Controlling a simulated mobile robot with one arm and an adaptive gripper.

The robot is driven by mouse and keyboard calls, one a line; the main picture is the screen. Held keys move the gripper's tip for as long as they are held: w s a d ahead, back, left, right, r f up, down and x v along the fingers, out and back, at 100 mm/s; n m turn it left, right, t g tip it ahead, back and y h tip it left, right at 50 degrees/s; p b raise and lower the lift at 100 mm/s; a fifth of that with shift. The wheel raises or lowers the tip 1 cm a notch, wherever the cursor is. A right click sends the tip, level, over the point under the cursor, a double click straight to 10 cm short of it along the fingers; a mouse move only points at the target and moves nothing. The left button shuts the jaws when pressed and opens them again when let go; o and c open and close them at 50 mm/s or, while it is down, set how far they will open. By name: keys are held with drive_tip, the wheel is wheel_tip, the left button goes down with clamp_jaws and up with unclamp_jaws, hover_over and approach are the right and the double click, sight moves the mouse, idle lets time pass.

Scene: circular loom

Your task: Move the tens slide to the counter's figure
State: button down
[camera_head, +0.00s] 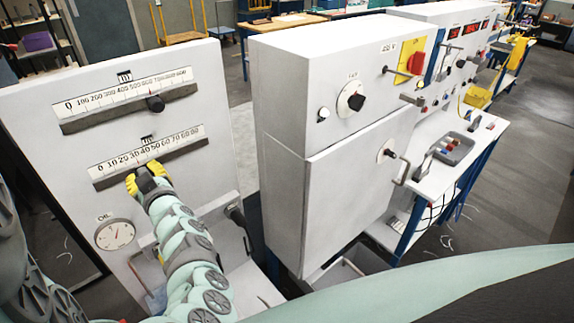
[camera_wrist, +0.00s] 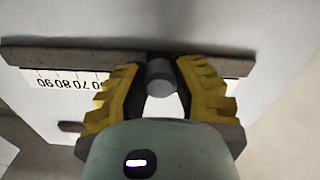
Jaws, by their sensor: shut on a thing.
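The tens slide is on the lower scale (camera_head: 150,155), marked 0 to 90 in tens, on the white panel at the left. Its grey round knob (camera_wrist: 160,75) sits between my gripper's yellow fingers in the wrist view. In the wrist view my gripper (camera_wrist: 158,90) covers the middle marks. Red counter displays (camera_head: 470,29) are on the far right cabinet, too small to read.
The upper hundreds scale (camera_head: 125,95) has a black knob (camera_head: 155,103) just above my gripper. An oil gauge (camera_head: 115,234) is below it at the left. A large white cabinet (camera_head: 345,195) stands to the right, with a tray (camera_head: 452,150) on the shelf beyond it.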

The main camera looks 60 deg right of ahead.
drive_tip(key=shift+f, duration=0.1)
drive_tip(key=c, duration=0.7)
unclamp_jaws()
drive_tip(key=shift+s, duration=0.1)
drive_tip(key=v, duration=1.2)
